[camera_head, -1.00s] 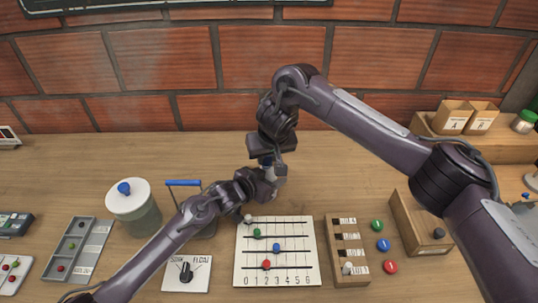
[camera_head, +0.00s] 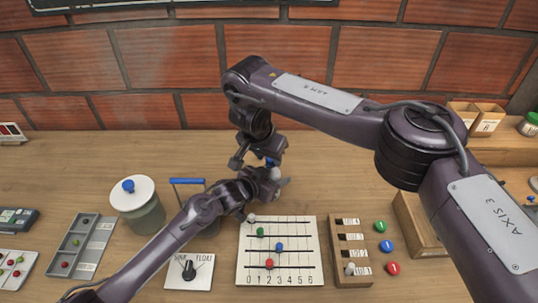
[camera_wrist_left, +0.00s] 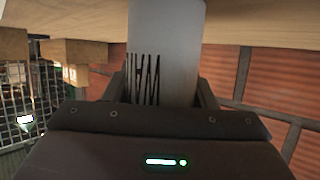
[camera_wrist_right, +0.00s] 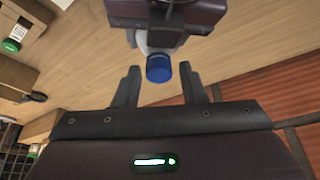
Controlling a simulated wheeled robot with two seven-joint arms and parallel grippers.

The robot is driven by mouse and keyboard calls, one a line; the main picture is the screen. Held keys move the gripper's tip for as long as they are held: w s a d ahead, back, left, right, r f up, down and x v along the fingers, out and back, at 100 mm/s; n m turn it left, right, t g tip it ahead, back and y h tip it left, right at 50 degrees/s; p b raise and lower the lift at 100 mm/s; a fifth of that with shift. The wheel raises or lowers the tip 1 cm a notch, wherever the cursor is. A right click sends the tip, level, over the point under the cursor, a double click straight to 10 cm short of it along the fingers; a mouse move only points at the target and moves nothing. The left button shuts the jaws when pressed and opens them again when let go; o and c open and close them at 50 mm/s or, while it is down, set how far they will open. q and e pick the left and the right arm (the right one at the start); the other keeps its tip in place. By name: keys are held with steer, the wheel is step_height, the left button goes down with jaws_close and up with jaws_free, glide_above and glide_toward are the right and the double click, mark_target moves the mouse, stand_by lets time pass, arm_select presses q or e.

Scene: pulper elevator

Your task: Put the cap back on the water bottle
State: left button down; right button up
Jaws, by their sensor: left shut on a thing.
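A pale water bottle (camera_wrist_left: 165,60) with dark lettering is held in my left gripper (camera_head: 270,178), which is shut on it above the table. The blue cap (camera_wrist_right: 160,68) is at the bottle's top end in the right wrist view; it also shows in the head view (camera_head: 270,162). I cannot tell how firmly it sits. My right gripper (camera_wrist_right: 159,72) is open, with its fingertips on either side of the cap and a visible gap at each side. In the head view the right gripper (camera_head: 262,160) is just above the left one, and the arms hide most of the bottle.
A slider board (camera_head: 277,250) lies below the grippers, with a wooden switch block (camera_head: 350,250) and coloured buttons (camera_head: 386,246) to its right. A lidded jar (camera_head: 137,205), a blue-handled container (camera_head: 188,182) and a dial panel (camera_head: 190,270) stand left. The table behind is mostly clear.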

steer(key=shift+o, duration=0.7)
steer(key=shift+w, duration=0.1)
steer(key=shift+c, duration=0.5)
